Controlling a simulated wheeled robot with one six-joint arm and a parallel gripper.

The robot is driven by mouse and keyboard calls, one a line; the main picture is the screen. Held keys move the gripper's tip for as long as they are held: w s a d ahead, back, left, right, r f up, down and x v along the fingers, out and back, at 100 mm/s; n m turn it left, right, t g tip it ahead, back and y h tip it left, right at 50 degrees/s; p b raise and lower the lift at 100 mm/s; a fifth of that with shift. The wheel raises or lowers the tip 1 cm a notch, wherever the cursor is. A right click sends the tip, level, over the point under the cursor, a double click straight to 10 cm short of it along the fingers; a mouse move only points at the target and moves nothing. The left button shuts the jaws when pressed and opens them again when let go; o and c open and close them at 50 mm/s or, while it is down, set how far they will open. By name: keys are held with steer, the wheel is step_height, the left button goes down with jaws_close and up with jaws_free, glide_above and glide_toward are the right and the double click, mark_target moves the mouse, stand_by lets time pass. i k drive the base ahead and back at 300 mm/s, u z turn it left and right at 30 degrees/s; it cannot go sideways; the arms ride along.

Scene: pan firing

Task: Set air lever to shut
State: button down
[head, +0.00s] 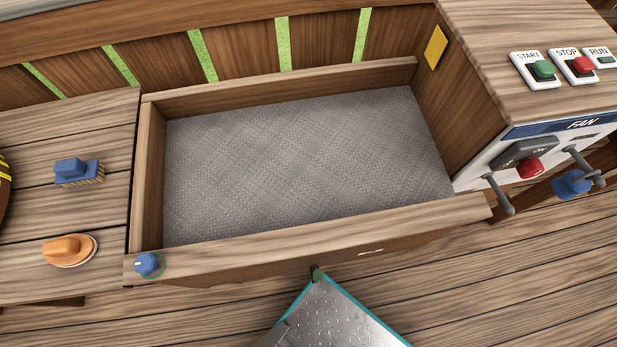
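Two grey levers show on the fan panel at the right. One grey lever (500,195) has its rod hanging down and to the right below the panel's left end. The other grey lever (585,165) is further right, beside a blue knob-like part (572,184). I cannot tell which is the air lever, and I can read no open or shut marking for either. My gripper is not in view.
A wooden-walled pan with a grey textured floor (300,160) fills the middle. A blue knob (148,264) sits on its front left corner. A red knob (530,168) and START (543,69) and STOP (582,65) buttons are right.

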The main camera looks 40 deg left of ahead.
mark_target(317, 275)
steer(key=u, duration=0.75)
steer(key=k, duration=1.5)
steer(key=u, duration=0.35)
